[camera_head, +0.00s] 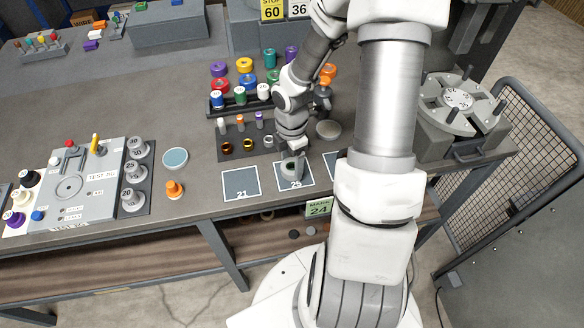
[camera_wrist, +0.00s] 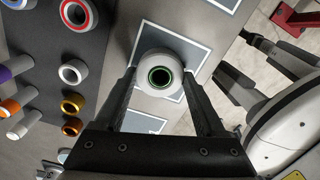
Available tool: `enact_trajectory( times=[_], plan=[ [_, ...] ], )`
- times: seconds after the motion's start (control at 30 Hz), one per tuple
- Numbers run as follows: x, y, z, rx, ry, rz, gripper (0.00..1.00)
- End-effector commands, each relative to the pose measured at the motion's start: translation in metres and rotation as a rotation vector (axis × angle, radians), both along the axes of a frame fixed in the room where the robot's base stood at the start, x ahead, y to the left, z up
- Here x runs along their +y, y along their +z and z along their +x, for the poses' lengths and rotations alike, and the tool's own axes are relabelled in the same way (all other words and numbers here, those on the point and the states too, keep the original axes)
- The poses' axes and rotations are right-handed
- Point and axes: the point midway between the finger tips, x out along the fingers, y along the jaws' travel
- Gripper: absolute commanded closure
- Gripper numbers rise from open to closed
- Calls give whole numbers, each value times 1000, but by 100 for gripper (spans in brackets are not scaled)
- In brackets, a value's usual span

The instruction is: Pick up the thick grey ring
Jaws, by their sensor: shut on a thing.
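The thick grey ring (camera_wrist: 145,65) is between my two fingertips in the wrist view, pale grey with a dark, green-edged hole. My gripper (camera_wrist: 160,82) is shut on it from both sides. In the head view the ring (camera_head: 291,169) shows just below my gripper (camera_head: 291,157), over the dark square marked 25 (camera_head: 294,184). I cannot tell whether it touches the square or hangs just above it.
A square marked 21 (camera_head: 240,184) lies to the left. A dark mat (camera_head: 233,154) with small rings and pegs lies behind. A pale blue disc (camera_head: 175,158) and an orange piece (camera_head: 174,189) sit farther left. A rotary fixture (camera_head: 457,101) stands at right.

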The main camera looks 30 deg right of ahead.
Motion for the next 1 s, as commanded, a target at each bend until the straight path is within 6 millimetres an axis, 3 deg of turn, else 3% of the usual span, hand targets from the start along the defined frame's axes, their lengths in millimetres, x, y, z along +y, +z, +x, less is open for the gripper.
enact_trajectory(
  times=[0.03, 0.2, 0.57, 1.0],
  plan=[
    [0, 0, 0, 0, 0, 0, 72],
    [0, 0, 0, 0, 0, 0, 100],
    [0, 6, 1, -2, -1, -1, 100],
    [-9, 48, -5, 0, -5, -2, 100]
  ],
)
